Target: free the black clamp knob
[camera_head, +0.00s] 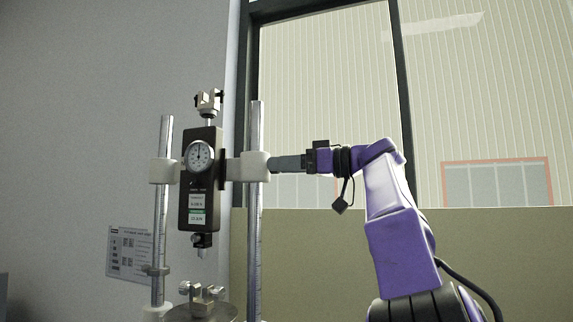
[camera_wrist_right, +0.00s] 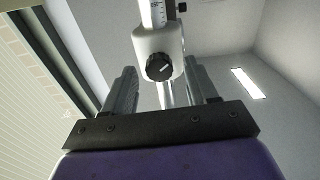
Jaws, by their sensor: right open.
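The black clamp knob (camera_wrist_right: 159,67) is round and ribbed with a light mark on its face. It sits on a white clamp block (camera_wrist_right: 146,42) around a graduated steel post. In the head view, the right-hand white block (camera_head: 255,167) shows, but the knob cannot be made out behind the fingers. My right gripper (camera_head: 273,164) reaches it from the right. In the right wrist view, its two fingers (camera_wrist_right: 161,72) are open, one each side of the knob, with gaps on both sides. I cannot tell how far they overlap it in depth. My left gripper is not in view.
A black force gauge (camera_head: 201,205) with a round dial hangs between the two posts, close to my fingers. The left post (camera_head: 162,215) carries a second white block. A label card (camera_head: 130,252) is at lower left. A window (camera_head: 330,80) is behind my arm.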

